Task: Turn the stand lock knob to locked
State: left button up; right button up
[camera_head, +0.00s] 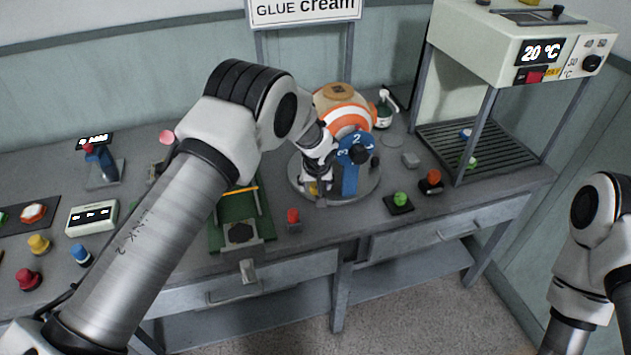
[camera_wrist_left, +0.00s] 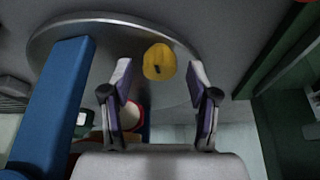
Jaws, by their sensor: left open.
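The stand is a round grey metal disc (camera_head: 363,192) on the bench, and its rim also shows in the left wrist view (camera_wrist_left: 120,20). A blue upright (camera_head: 350,179) rises from it, beside an orange and white ball (camera_head: 347,117). A yellow knob (camera_wrist_left: 160,62) with a small dark mark sits near the disc's rim, which I take for the stand lock knob. My left gripper (camera_head: 316,184) points down over the disc. In the left wrist view its open fingers (camera_wrist_left: 160,80) stand on either side of the knob, apart from it. My right gripper is out of view.
A red button (camera_head: 293,216) and a green tray (camera_head: 215,240) lie left of the stand. A heater cabinet (camera_head: 490,45) stands at the back right. The blue upright rises close to my left gripper.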

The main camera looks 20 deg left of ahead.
pick_arm(q)
jog(key=shift+x, duration=0.85)
jog(key=shift+s+d+r, duration=0.1)
jog(key=shift+s+r, duration=0.05)
jog(key=shift+r, duration=0.3)
jog(key=shift+c, duration=0.8)
grip_shut()
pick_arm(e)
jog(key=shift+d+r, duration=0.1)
